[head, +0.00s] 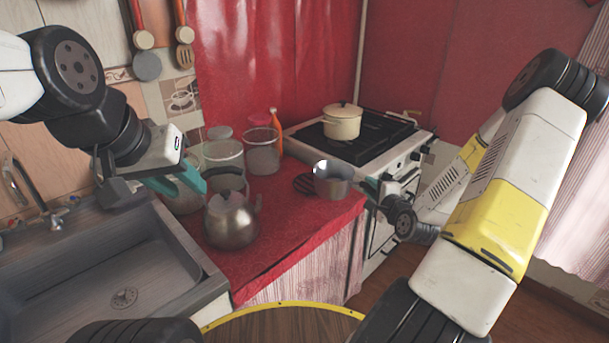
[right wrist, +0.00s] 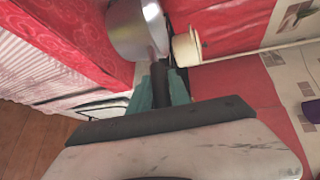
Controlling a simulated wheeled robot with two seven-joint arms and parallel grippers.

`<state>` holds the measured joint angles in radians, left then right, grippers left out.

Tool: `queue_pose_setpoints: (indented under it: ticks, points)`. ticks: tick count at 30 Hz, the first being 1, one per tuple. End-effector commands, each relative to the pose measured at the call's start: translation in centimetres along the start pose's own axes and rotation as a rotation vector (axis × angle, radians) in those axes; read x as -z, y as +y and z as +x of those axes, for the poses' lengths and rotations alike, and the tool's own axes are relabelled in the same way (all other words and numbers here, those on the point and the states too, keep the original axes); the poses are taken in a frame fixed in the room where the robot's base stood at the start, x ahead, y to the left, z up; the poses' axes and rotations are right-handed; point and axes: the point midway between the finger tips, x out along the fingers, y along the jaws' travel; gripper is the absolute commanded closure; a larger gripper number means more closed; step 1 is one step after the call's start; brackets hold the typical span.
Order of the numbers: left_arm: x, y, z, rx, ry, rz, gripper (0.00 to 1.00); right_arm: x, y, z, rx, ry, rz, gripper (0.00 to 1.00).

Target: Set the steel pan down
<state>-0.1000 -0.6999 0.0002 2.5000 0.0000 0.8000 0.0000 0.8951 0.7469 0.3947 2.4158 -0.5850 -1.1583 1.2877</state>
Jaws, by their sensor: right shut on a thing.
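The steel pan (head: 331,182) is a small shiny pot near the right end of the red counter (head: 285,235) in the head view. My right gripper (head: 372,188) is shut on its handle from the right. The right wrist view shows the pan (right wrist: 136,30) upper centre, its dark handle (right wrist: 160,78) between my teal fingers (right wrist: 160,90). I cannot tell whether the pan's base touches the counter. A dark round trivet (head: 303,184) lies just left of the pan, partly hidden by it. My left gripper (head: 190,182) is open and empty above the counter's left side, near the kettle.
A steel kettle (head: 231,220) stands at the counter front, with glass jars (head: 262,152) and an orange bottle (head: 275,128) behind. The stove (head: 365,150) with a cream pot (head: 342,122) stands beyond the pan. A sink (head: 120,265) is at left.

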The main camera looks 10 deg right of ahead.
Motion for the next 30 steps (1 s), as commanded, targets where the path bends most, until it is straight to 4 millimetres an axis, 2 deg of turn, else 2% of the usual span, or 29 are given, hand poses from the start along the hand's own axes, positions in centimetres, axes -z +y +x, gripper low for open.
queue_pose_setpoints:
  ticks: [5,8,21,25,30]
  points:
    - [0.0,0.0,0.0,0.0,0.0,0.0,0.64,0.6,-0.4,0.3,0.005,-0.008,-0.011,1.0]
    - [0.0,0.0,0.0,0.0,0.0,0.0,0.64,0.0,-0.5,1.8,0.004,-0.013,-0.011,1.0]
    - [0.0,0.0,0.0,0.0,0.0,0.0,0.64,-2.9,-1.5,11.1,0.005,-0.01,-0.011,1.0]
    - [0.0,0.0,0.0,0.0,0.0,0.0,0.64,-3.4,-1.7,13.0,0.005,-0.008,-0.011,1.0]
    - [0.0,0.0,0.0,0.0,0.0,0.0,0.64,-3.7,-1.8,14.0,0.005,-0.006,-0.01,1.0]
